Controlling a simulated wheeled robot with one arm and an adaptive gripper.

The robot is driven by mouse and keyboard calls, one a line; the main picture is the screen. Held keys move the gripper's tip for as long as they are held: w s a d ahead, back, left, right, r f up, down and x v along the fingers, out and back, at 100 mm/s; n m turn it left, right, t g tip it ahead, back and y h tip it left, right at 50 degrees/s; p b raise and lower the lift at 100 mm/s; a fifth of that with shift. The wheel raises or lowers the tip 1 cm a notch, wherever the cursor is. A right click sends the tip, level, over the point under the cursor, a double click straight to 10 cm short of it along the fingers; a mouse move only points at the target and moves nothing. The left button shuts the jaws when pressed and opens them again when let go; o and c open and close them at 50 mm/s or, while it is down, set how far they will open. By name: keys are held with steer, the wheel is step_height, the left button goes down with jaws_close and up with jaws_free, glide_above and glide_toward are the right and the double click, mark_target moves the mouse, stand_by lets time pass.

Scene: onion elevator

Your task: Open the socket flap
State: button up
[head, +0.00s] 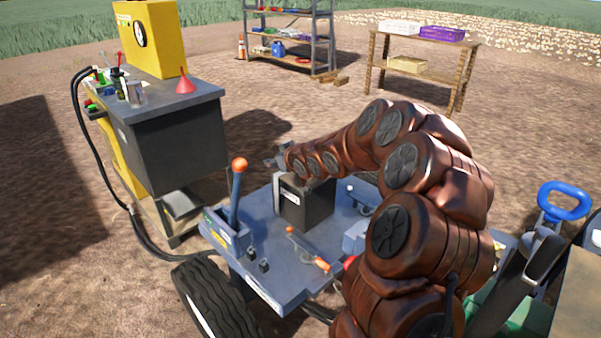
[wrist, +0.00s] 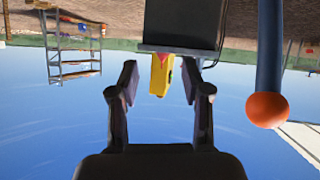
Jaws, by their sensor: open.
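A dark box (head: 308,209) with a white label stands on the blue-grey deck of the machine in the head view. I cannot make out a separate socket flap on it. My gripper (head: 276,157) is at the box's far upper left in the head view, largely end-on and small. In the upside-down wrist view, the two fingers of my gripper (wrist: 158,75) are spread apart with nothing between them. A dark box with a flat edge (wrist: 182,22) lies ahead of the fingertips, apart from them.
A blue lever with an orange ball (head: 239,165) rises left of the box, and close by in the wrist view (wrist: 267,110). An orange-ended handle (head: 308,250) lies in front. A grey cabinet (head: 170,140), a metal shelf (head: 290,40) and a wooden table (head: 425,50) stand behind.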

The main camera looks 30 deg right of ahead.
steer(key=d+f+t+b, duration=0.1)
steer(key=d+f+b, duration=0.1)
steer(key=d+f, duration=0.1)
steer(key=w+d+f+t+b, duration=0.1)
steer(key=d+f+t+b, duration=0.1)
steer(key=d+f, duration=0.2)
steer(key=w+d+f+n+t+b, duration=0.1)
steer(key=d+f+t+b, duration=0.1)
steer(key=d, duration=0.5)
steer(key=shift+w+d+f+y+b, duration=0.1)
steer(key=shift+w+f+y+b, duration=0.05)
steer(key=shift+f, duration=0.3)
steer(key=shift+w+f+y+b, duration=0.1)
steer(key=shift+f+y+b, duration=0.05)
steer(key=shift+f, duration=0.3)
steer(key=shift+w+a, duration=0.2)
steer(key=shift+w, duration=3.6)
jaws_close()
